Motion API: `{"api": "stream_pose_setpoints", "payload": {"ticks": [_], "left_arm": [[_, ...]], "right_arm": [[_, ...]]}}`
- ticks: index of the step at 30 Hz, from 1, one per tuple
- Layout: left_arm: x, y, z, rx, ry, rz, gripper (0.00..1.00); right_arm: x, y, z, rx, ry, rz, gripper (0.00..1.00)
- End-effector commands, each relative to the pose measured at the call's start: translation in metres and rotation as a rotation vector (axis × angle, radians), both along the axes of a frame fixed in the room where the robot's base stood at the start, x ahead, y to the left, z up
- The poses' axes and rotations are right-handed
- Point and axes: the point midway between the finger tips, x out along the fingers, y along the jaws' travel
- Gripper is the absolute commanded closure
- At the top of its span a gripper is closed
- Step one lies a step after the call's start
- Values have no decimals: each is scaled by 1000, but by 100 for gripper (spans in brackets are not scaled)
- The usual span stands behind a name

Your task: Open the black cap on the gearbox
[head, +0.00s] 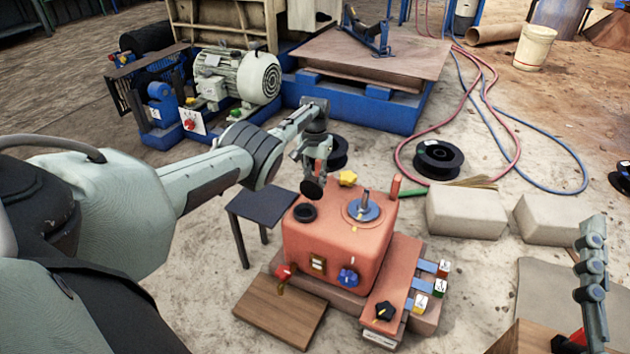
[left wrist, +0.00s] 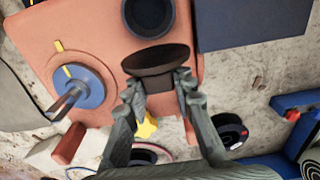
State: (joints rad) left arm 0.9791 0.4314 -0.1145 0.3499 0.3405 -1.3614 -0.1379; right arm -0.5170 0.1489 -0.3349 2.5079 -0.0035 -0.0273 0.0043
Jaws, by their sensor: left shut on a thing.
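The gearbox (head: 338,248) is an orange-red box on the ground in the middle of the head view. The black cap (head: 312,188) is held by my left gripper (head: 318,168) above the gearbox's top, beside a black round opening (head: 305,212). In the left wrist view, my left gripper (left wrist: 158,84) is shut on the edge of the black cap (left wrist: 155,60), which looks tilted and apart from the black ring of the opening (left wrist: 150,14). A blue disc with a metal shaft (head: 363,210) sits on the gearbox top.
A small dark table (head: 262,204) stands left of the gearbox, and a wooden board (head: 280,310) lies in front. A yellow knob (head: 347,178) is at the gearbox's back edge. A black spool (head: 438,159) and beige blocks (head: 466,212) lie to the right.

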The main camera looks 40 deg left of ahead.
Motion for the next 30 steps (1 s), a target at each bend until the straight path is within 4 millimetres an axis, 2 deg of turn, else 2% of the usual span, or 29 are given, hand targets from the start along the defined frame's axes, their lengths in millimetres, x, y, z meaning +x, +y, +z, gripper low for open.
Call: {"api": "stream_pose_setpoints", "payload": {"ticks": [5,6,11,23,26,30], "left_arm": [[0,0,-1,1,0,0,100],[0,0,-1,1,0,0,74],[0,0,-1,1,0,0,54],[1,1,4,0,-2,0,53],[1,1,14,1,-3,0,53],[1,1,38,2,-6,-1,53]], "right_arm": [[0,0,0,0,1,0,60],[0,0,0,0,1,0,60],[0,0,0,-1,2,0,60],[1,0,-1,-2,1,-2,60],[1,0,0,-1,2,-1,60],[0,0,0,-1,2,-1,60]]}}
